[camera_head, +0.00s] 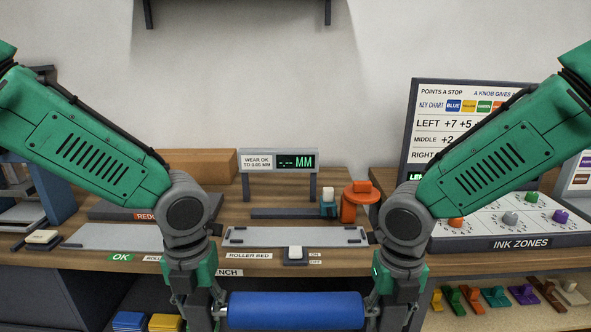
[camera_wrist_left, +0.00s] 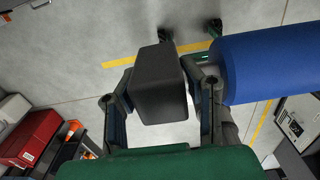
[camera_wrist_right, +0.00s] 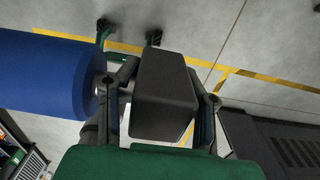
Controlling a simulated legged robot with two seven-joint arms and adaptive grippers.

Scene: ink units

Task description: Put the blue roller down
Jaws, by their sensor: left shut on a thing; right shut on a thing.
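The blue roller (camera_head: 296,310) is held level between my two grippers, in front of the bench's front edge at the bottom of the head view. My left gripper (camera_head: 200,318) is shut on the dark end block (camera_wrist_left: 158,85) at the roller's left end. The roller's blue body also shows in the left wrist view (camera_wrist_left: 268,68). My right gripper (camera_head: 392,318) is shut on the dark end block (camera_wrist_right: 163,97) at its right end, and the blue body shows in the right wrist view (camera_wrist_right: 45,75). The floor lies below both grippers.
A grey OK plate (camera_head: 115,236) is at left. The INK ZONES panel (camera_head: 510,222) stands at right.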

